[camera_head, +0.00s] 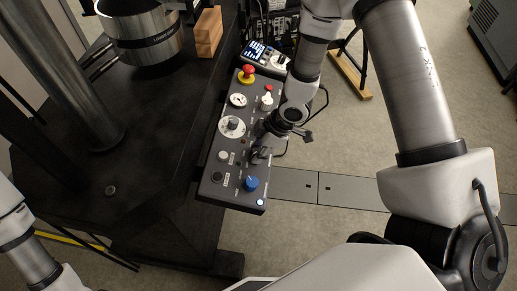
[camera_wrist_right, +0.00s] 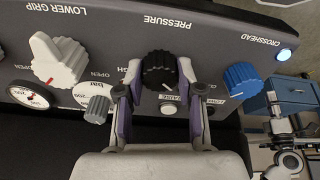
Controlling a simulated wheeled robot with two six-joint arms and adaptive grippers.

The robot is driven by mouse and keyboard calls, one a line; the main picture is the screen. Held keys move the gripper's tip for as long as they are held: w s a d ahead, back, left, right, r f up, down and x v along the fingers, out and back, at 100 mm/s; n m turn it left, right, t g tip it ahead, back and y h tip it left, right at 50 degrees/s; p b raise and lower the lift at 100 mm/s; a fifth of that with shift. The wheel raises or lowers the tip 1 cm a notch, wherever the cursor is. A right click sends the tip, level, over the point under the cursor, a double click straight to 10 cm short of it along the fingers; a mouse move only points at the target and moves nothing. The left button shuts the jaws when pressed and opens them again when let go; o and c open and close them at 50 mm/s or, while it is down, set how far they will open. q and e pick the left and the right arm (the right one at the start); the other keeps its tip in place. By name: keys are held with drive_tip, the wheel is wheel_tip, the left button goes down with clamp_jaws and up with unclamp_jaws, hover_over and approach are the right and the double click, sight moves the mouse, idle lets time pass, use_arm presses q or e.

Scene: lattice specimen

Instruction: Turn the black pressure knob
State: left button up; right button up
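The black pressure knob (camera_wrist_right: 160,70) sits on the dark control panel (camera_wrist_right: 225,35) under the PRESSURE label. In the right wrist view my right gripper (camera_wrist_right: 160,75) has one finger on each side of the knob. Both fingertips appear to touch its sides. In the head view the right gripper (camera_head: 262,152) reaches the panel's right edge and mostly hides the knob. Of my left arm only links show at the lower left; its gripper is out of view.
A blue knob (camera_wrist_right: 243,80) lies right of the black one, and a white lower grip knob (camera_wrist_right: 58,60) lies left. A red emergency button (camera_head: 247,72) tops the panel. A dark machine table (camera_head: 165,110) stands left of the panel; open floor lies right.

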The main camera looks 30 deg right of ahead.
idle(0.4)
drive_tip(key=m+p, duration=0.2)
drive_tip(key=m, duration=0.3)
drive_tip(key=shift+s+m+h+p, duration=0.15)
drive_tip(key=shift+m+h+p, duration=0.15)
drive_tip(key=shift+p, duration=0.05)
drive_tip(key=shift+f+m+t+h+p, duration=0.1)
drive_tip(key=shift+m+t+h+p, duration=0.2)
drive_tip(key=shift+m+p, duration=1.25)
drive_tip(key=shift+m+b, duration=0.65)
drive_tip(key=shift+b, duration=0.05)
drive_tip(key=o, duration=1.2)
drive_tip(key=shift+c, duration=0.2)
